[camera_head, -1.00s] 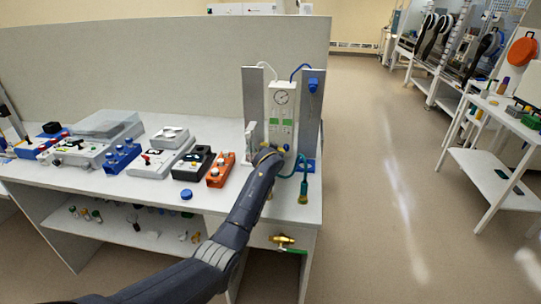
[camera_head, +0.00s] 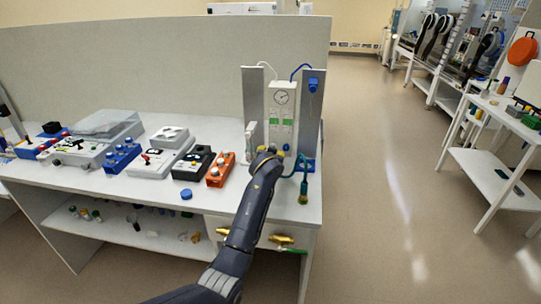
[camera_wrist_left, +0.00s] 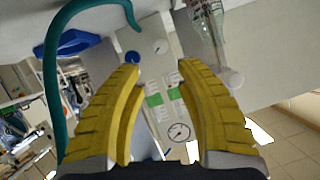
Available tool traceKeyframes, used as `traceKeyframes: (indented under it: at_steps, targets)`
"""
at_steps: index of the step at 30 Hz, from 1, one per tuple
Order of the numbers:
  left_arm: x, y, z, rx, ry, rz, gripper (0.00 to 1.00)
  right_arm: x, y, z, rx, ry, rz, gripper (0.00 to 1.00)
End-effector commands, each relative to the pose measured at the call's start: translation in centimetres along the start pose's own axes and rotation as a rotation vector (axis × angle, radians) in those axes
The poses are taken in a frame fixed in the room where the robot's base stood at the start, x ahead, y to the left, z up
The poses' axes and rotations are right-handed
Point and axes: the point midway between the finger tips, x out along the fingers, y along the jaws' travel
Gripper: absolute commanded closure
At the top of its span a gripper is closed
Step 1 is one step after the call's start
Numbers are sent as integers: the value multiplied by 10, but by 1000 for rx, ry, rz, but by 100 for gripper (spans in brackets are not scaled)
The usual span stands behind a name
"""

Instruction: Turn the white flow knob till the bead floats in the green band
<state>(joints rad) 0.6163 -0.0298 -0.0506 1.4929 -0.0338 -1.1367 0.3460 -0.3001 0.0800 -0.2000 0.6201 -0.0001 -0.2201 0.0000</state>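The white flow panel (camera_head: 281,106) stands between two grey uprights at the right end of the bench. It has a round gauge (camera_head: 281,98) and two green bands (camera_head: 275,122). My left gripper (camera_head: 279,150) is at the panel's lower part, its fingers mostly hidden by my wrist. In the left wrist view the panel appears upside down. The yellow fingers (camera_wrist_left: 157,64) are spread with nothing between their tips. A white knob (camera_wrist_left: 160,46) with a dark mark lies just beyond the tips, beside a blue knob (camera_wrist_left: 132,57). My right gripper is not in view.
An orange box (camera_head: 220,171), a black box (camera_head: 193,165) and other devices stand left of the panel. A blue cap (camera_head: 186,194) lies near the bench's front edge. A teal hose (camera_head: 304,172) hangs right of my gripper. Brass valves (camera_head: 281,238) are below.

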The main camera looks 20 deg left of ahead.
Motion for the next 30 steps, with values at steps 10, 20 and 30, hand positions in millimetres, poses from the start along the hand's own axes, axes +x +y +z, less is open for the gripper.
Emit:
traceKeyframes:
  at_steps: [10, 20, 30]
  targets:
    - [5, -25, 34, 7, -34, -24, 65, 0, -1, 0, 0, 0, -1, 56]
    - [-12, -72, 62, -458, 0, 170, 65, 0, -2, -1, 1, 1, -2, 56]
    - [-40, -60, 27, -921, 11, 397, 65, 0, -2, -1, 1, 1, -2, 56]
